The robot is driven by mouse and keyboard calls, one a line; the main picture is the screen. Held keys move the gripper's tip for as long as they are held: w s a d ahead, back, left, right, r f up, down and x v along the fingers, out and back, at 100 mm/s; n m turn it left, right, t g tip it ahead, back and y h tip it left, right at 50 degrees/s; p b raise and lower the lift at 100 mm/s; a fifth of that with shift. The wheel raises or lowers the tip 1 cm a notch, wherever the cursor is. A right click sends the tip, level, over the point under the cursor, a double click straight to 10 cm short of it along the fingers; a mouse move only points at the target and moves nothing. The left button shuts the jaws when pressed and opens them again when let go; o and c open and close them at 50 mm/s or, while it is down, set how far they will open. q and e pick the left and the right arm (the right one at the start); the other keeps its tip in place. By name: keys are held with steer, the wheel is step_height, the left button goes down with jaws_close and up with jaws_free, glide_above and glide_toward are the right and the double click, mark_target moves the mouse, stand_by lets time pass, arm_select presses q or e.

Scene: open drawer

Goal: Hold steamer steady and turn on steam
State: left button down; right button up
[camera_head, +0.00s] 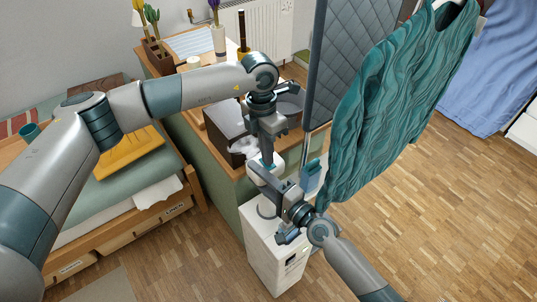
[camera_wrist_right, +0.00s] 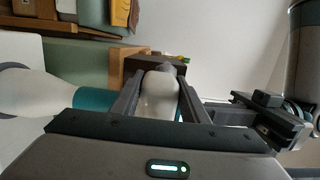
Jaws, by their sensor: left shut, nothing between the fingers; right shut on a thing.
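A white and teal handheld steamer is held in my right gripper (camera_head: 272,180). In the right wrist view, the gripper's two fingers are closed on either side of the steamer's white part (camera_wrist_right: 158,98). A teal part shows just beside the fingers. In the head view, the steamer is mostly hidden by my grippers. My left gripper (camera_head: 268,157) is shut and empty, pointing down just above the right one. Whether it touches the steamer cannot be told. The steam control is not discernible.
A teal wavy-patterned garment (camera_head: 400,110) hangs at the right in front of a grey quilted board (camera_head: 345,50). A white box-shaped unit (camera_head: 270,250) stands below the grippers. A green-sided cabinet (camera_head: 215,165) is behind them. Wood floor at right is clear.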

mark_target(271, 167)
arm_select(q)
steer(key=shift+r, duration=0.15)
step_height(271, 167, up, 14)
steer(key=s+d, duration=0.1)
steer(key=shift+s+f, duration=0.2)
stand_by(0.4)
arm_select(e)
steer(key=o, duration=1.5)
steer(key=shift+v, duration=5.95)
steer(key=shift+a, duration=0.1)
